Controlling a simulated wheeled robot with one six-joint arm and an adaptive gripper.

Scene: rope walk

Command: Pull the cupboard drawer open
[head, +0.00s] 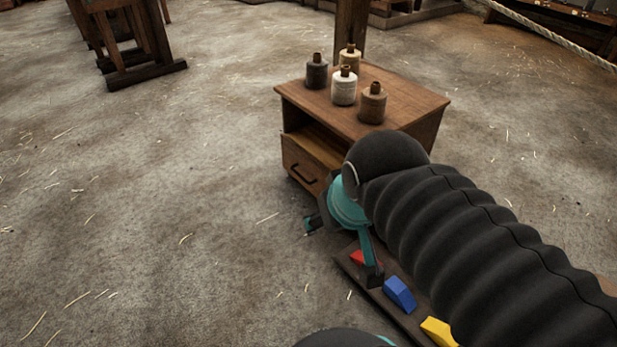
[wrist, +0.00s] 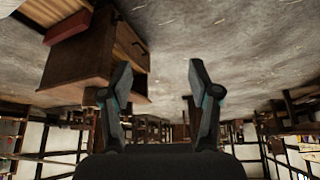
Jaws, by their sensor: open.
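The wooden cupboard (head: 415,112) stands right of centre in the head view, with an open shelf above its drawer (head: 295,160). The drawer front looks flush with the cupboard and carries a dark bar handle (head: 303,175). My arm hides the cupboard's lower right part. My gripper (head: 340,250) is open and empty, in front of and below the handle in the picture, apart from it. In the wrist view the picture looks inverted; the cupboard (wrist: 85,62) is at upper left, beyond the left finger.
Several thread spools (head: 344,87) stand on the cupboard top. A dark board with a red block (head: 361,259), a blue block (head: 399,294) and a yellow block (head: 438,331) lies under my arm. A wooden trestle (head: 125,40) stands at upper left. The floor left of the cupboard is clear.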

